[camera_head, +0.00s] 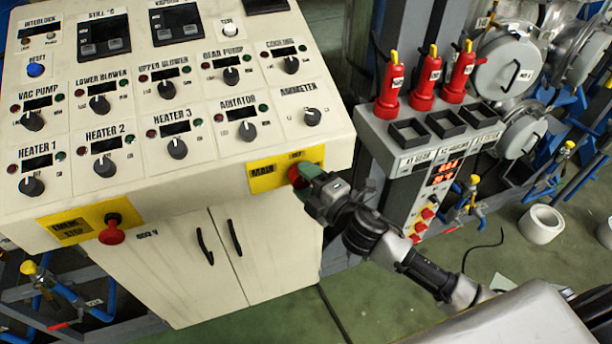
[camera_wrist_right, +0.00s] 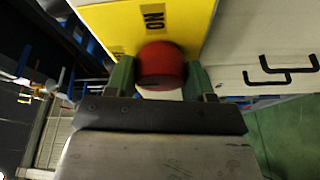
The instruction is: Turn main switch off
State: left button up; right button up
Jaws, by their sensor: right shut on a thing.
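The main switch is a red knob (camera_head: 296,175) on a yellow plate (camera_head: 266,176) marked MAIN, at the lower right corner of the cream control panel. In the right wrist view the red knob (camera_wrist_right: 161,66) sits between the two green fingers, with the yellow plate (camera_wrist_right: 120,22) behind it and the word ON above. My right gripper (camera_head: 308,182) reaches in from the right and is shut on the knob; it also shows in the right wrist view (camera_wrist_right: 160,80). The fingers hide part of the knob in the head view. My left gripper is not in view.
A red emergency stop knob (camera_head: 112,234) sticks out at the panel's lower left. Cabinet doors (camera_head: 215,265) with black handles are below. A grey unit with red bottles (camera_head: 424,85) stands to the right. A white roll (camera_head: 541,224) lies on the green floor.

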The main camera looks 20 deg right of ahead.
dwell(0.3)
jog(key=o, duration=0.9)
jog(key=shift+s+d+f, duration=0.1)
jog(key=shift+s+f, duration=0.05)
jog(key=shift+s, duration=0.15)
jog(key=shift+b+v, duration=2.05)
jog(key=shift+v, duration=3.05)
